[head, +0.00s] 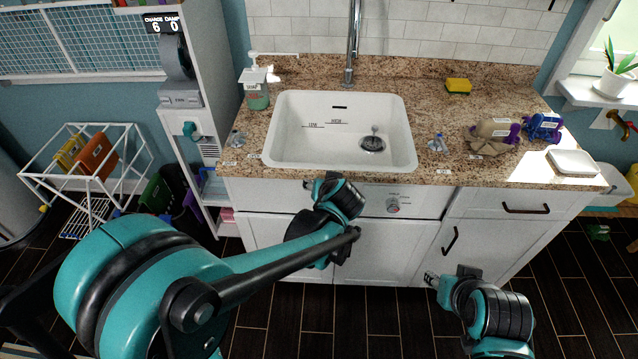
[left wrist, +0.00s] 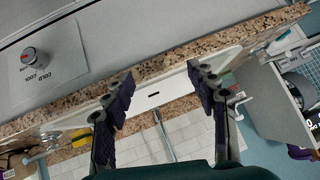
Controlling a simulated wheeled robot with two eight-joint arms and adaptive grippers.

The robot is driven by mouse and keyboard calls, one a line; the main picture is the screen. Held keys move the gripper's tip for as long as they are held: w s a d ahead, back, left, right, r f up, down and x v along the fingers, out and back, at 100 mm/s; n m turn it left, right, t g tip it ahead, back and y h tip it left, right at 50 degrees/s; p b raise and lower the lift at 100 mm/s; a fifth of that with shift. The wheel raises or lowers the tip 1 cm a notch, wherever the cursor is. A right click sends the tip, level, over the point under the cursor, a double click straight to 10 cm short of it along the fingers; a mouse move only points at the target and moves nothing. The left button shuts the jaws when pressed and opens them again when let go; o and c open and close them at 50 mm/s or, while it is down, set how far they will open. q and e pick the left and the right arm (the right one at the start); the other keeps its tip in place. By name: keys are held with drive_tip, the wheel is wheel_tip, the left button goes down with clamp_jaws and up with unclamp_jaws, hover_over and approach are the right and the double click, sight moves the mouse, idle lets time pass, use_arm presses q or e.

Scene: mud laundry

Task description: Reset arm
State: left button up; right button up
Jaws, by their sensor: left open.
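My left arm reaches in from the left in the head view. Its gripper (head: 318,184) is in front of the counter's front edge, below the white sink. In the left wrist view the two dark fingers of the left gripper (left wrist: 163,84) are spread apart with nothing between them. My right gripper (head: 431,279) is low at the right in the head view, in front of the lower cabinet doors. It is small there, and I cannot tell whether its fingers are apart.
The granite counter (head: 450,115) holds a white sink (head: 285,125), a soap bottle (head: 255,88), a yellow sponge (head: 458,86), a tan-and-purple item (head: 495,130), a blue item (head: 543,127) and a white dish (head: 573,163). A knob (head: 392,205) is on the cabinet front. A white rack (head: 95,165) stands left.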

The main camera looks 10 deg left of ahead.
idle(0.4)
use_arm(q)
drive_tip(key=s+a+r+g+h, duration=0.1)
drive_tip(key=s+a+h, duration=0.1)
drive_tip(key=s, duration=0.9)
drive_tip(key=s+a+r+m+h, duration=0.1)
drive_tip(key=s+a+h, duration=0.1)
drive_tip(key=s, duration=0.9)
drive_tip(key=shift+a+r+g, duration=0.4)
drive_tip(key=shift+a, duration=0.05)
